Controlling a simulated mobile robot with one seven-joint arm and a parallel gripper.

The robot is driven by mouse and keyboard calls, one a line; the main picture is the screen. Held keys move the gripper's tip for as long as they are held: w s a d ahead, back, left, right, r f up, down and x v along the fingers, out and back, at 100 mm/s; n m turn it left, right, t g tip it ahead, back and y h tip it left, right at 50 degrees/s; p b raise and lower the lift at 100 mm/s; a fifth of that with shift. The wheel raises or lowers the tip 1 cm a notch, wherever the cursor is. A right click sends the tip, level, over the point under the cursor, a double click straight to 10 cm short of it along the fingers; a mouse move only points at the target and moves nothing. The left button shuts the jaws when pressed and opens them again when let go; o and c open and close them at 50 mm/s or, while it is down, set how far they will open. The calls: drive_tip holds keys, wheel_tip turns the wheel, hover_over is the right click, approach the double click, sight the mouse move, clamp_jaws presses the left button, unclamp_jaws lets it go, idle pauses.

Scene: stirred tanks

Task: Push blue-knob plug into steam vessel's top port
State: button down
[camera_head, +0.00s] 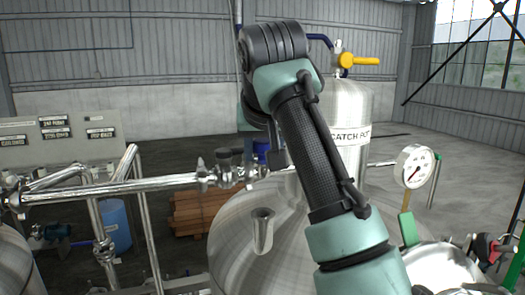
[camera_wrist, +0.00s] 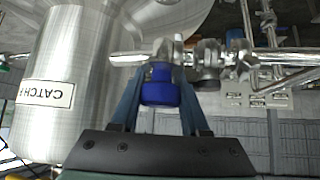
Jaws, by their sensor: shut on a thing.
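The blue-knob plug (camera_wrist: 160,88) is between the two fingers of my gripper (camera_wrist: 158,74) in the wrist view, and the jaws are shut on it. In the head view a bit of blue, seemingly its knob (camera_head: 261,148), shows left of my arm, above the large steel dome. The plug's lower end cannot be made out. The domed steel vessel (camera_head: 232,240) fills the lower middle of the head view, partly behind my arm. A short open nozzle (camera_head: 262,230) stands on it, apart from the plug. No label shows on this vessel, so I cannot tell whether this is the steam vessel's top port.
The catch pot (camera_head: 350,105) stands right of my arm, with a yellow-handled valve (camera_head: 358,61) on top. A steel pipe with valves (camera_head: 150,185) runs left of the dome. A pressure gauge (camera_head: 414,167) stands at right. A label panel (camera_head: 75,132) is at left.

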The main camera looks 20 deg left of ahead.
drive_tip(key=b, duration=0.4)
hover_over(262, 209)
drive_tip(key=shift+w+f, duration=0.1)
drive_tip(key=shift+f, duration=2.75)
drive_tip(key=shift+p, duration=0.65)
drive_tip(key=shift+f+b, duration=1.25)
drive_tip(key=shift+f, duration=0.8)
drive_tip(key=shift+c, duration=1.6)
unclamp_jaws()
drive_tip(key=b+v, duration=0.5)
drive_tip(key=v, duration=0.8)
